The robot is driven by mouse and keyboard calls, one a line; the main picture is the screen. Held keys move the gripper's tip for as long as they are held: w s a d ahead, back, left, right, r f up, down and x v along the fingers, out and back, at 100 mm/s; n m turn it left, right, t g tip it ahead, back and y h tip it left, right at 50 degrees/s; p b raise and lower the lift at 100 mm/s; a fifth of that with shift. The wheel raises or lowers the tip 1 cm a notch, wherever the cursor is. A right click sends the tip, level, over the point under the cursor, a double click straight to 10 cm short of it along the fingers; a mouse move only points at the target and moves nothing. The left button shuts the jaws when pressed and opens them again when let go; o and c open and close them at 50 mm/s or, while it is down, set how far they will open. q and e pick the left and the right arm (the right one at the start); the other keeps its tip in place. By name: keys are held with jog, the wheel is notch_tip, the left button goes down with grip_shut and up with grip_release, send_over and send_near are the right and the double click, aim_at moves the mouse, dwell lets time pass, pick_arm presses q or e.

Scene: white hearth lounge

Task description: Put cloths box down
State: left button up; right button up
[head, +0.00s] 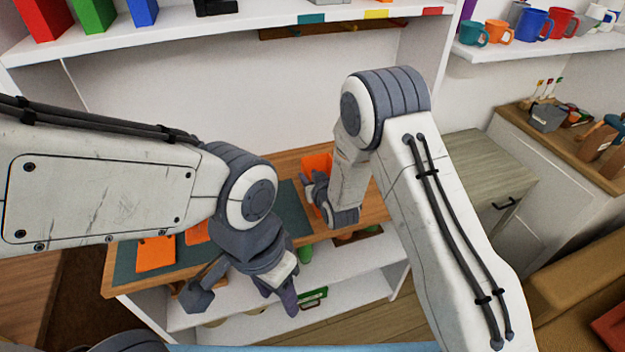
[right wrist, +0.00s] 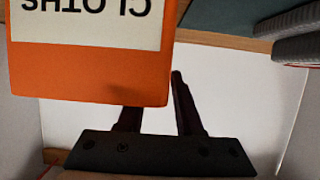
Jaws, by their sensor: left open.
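The cloths box (head: 318,163) is orange and stands at the right part of the wooden table, partly hidden behind my right gripper (head: 314,187). In the right wrist view the box (right wrist: 95,75) is close to the camera, with its white label upside down. It overlaps the table edge there. My right gripper appears shut on the box, though its fingertips' contact is hidden. My left gripper (head: 241,294) is open and empty, in front of the table and lower than the right one.
The table has a dark green mat (head: 128,270) with orange items (head: 155,253) at its left. White shelves (head: 345,272) sit below. An upper shelf (head: 270,22) holds coloured boxes. A grey-wood cabinet (head: 480,165) stands at the right. The mat between the orange items and the right gripper looks clear.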

jog(key=shift+s+d+r, duration=0.1)
jog(key=shift+s+r, duration=0.1)
jog(key=shift+s, duration=0.1)
jog(key=s+d+r+n+g+h, duration=0.1)
jog(key=s+r+g, duration=0.3)
jog(key=s, duration=0.9)
jog(key=s+d+r+n+g+h+b, duration=0.1)
jog(key=s+r+g, duration=0.3)
jog(key=s, duration=0.9)
jog(key=s+d+r+n+g+h+b, duration=0.1)
jog(key=s+r+g, duration=0.3)
jog(key=s, duration=0.9)
jog(key=shift+s+d+r+n+g, duration=0.2)
jog(key=shift+d+n+g, duration=0.2)
jog(key=shift+d, duration=0.35)
